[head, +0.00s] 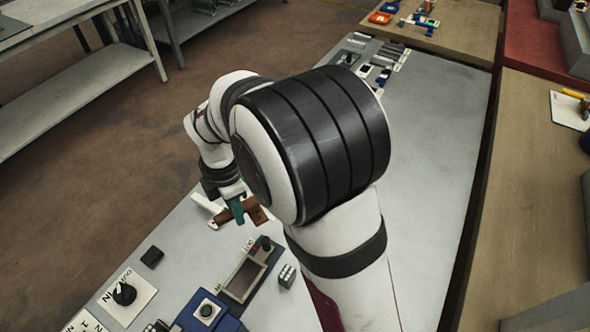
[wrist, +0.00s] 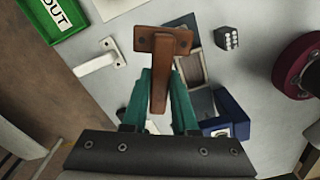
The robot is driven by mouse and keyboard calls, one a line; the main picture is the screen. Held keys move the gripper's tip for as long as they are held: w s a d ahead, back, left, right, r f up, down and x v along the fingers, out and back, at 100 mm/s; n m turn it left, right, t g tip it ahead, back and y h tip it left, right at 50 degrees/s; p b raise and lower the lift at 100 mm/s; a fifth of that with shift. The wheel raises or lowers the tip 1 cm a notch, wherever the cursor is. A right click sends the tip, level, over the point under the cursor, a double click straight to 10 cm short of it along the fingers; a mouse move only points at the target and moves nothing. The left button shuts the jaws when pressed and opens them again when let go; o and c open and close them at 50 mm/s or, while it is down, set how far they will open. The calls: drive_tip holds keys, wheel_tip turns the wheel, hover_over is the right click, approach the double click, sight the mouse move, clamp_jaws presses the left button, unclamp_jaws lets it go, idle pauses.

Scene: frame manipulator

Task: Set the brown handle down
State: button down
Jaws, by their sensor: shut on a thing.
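The brown handle (wrist: 158,85) is a T-shaped piece with a crossbar that has dark holes at its ends. My gripper (wrist: 160,95) is shut on its stem between two teal fingers, with the crossbar pointing away from the wrist. I cannot tell whether the handle touches the table. A white handle (wrist: 97,64) lies on the table to the left in the wrist view.
A grey-framed tray (head: 246,277), a dotted cube (head: 287,276) and a blue box with a round button (head: 207,312) stand near the front. A dial plate (head: 126,294) and a small black block (head: 152,256) are at the left. The table's right side (head: 440,150) is clear.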

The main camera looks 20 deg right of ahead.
drive_tip(key=a+f+n, duration=0.1)
drive_tip(key=a+f, duration=0.1)
drive_tip(key=a, duration=0.3)
drive_tip(key=a+f+n, duration=0.2)
drive_tip(key=a+f, duration=0.1)
drive_tip(key=a, duration=0.1)
drive_tip(key=w+a+f+n, duration=0.1)
drive_tip(key=a+f+n, duration=0.1)
drive_tip(key=a, duration=0.3)
drive_tip(key=shift+a+f, duration=0.35)
drive_tip(key=f, duration=0.4)
drive_tip(key=shift+a+f, duration=0.1)
drive_tip(key=shift+a, duration=0.1)
drive_tip(key=shift+f, duration=0.1)
drive_tip(key=c, duration=0.7)
unclamp_jaws()
